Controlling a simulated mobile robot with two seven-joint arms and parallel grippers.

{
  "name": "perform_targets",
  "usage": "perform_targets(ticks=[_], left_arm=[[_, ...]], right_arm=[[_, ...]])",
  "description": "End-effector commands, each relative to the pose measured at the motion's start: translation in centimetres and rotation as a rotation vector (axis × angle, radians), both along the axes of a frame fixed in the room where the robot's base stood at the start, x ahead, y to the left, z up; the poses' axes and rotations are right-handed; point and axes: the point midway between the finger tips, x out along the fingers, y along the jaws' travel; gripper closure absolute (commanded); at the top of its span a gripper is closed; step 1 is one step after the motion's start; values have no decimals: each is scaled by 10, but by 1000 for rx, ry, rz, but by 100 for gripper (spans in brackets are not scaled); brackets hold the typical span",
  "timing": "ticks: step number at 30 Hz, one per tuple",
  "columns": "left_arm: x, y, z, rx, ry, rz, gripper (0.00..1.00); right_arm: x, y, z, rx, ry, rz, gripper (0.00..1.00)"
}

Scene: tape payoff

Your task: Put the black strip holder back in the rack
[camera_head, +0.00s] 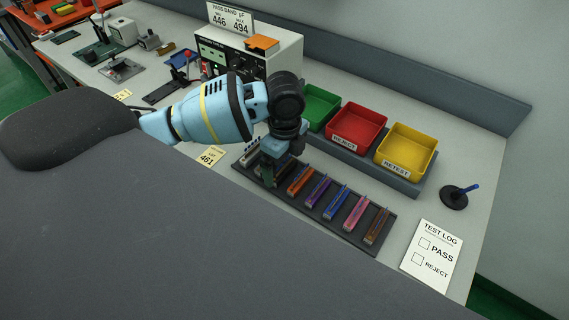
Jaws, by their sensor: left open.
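The dark rack (345,236) lies on the bench and holds a row of strip holders in several colours, among them orange (300,180), purple (319,191), blue (336,202), pink (356,213) and brown (377,226). My left gripper (270,172) is open and points down over the rack's left part, hiding some of its slots. A pale holder (250,155) shows just left of the gripper. I cannot pick out the black strip holder for sure; it may be hidden at the gripper. My right gripper is not in view.
Behind the rack stand a green bin (318,105), a red reject bin (356,128) and a yellow retest bin (407,150). A meter (285,62) stands behind my left arm. The test log (432,256) lies at right. A lot card (209,157) lies left of the rack.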

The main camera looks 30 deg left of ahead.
Motion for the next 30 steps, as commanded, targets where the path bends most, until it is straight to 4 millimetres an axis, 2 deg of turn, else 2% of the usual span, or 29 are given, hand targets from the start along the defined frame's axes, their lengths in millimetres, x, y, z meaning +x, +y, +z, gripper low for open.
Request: perform_targets(ticks=[9, 15, 21, 30], left_arm=[[1, 0, 64, 0, -4, -1, 0], [1, 0, 94, 0, -1, 0, 0], [0, 0, 106, 0, 0, 0, 0], [0, 0, 107, 0, 1, 0, 0]], right_arm=[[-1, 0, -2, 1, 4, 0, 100], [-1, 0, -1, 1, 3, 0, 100], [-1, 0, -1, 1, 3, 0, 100], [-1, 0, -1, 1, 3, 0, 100]])
